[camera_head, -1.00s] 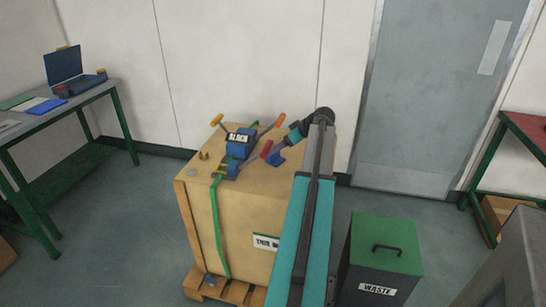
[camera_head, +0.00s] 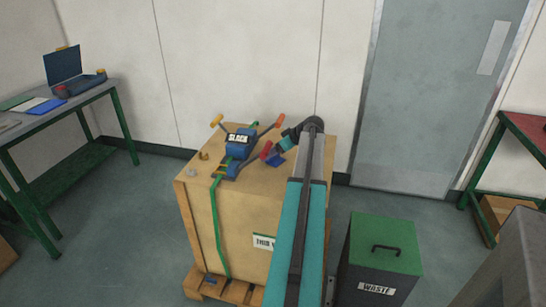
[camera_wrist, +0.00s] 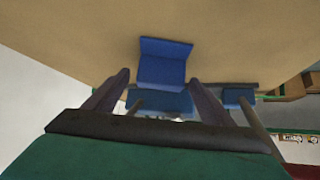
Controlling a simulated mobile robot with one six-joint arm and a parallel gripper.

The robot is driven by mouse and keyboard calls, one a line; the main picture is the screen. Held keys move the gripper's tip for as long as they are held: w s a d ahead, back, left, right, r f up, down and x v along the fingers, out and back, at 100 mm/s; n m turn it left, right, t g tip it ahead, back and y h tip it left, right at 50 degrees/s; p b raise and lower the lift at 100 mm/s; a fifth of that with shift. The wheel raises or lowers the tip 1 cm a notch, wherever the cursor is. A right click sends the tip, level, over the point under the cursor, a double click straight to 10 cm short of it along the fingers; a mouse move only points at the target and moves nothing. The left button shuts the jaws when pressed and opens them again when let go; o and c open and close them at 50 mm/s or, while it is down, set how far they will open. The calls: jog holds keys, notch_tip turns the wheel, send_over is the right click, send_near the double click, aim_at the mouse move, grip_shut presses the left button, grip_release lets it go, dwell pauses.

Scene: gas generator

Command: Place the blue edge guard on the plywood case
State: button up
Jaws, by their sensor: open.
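The plywood case (camera_head: 240,228) stands on a wooden pallet in the middle of the head view. The blue edge guard (camera_head: 274,159) rests on its top, near the back right; whether it lies flat against the wood is hard to tell. In the wrist view it shows as a folded blue piece (camera_wrist: 163,65) against the tan case top. My gripper (camera_wrist: 160,84) is open, its two dark fingers on either side of the guard's near end, with no clear grip on it. In the head view my gripper's fingertips are small and partly merged with the guard.
A blue strap device (camera_head: 238,146) labelled SLACK, with orange- and red-ended levers, sits left of the guard. A green strap (camera_head: 216,225) runs down the case front. A green-lidded waste bin (camera_head: 383,245) stands right. Floor left of the case is clear.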

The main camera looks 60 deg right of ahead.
jog(key=shift+w+f, duration=0.2)
jog(key=shift+f, duration=0.05)
jog(key=shift+c, duration=0.6)
jog(key=c, duration=1.1)
jog(key=shift+r, duration=0.1)
jog(key=shift+r, duration=0.65)
jog(key=shift+r+b, duration=0.3)
jog(key=shift+r, duration=0.65)
jog(key=s, duration=0.6)
jog(key=s+a+b, duration=0.1)
jog(key=s, duration=1.1)
jog(key=shift+a+b, duration=0.25)
jog(key=shift+b, duration=0.15)
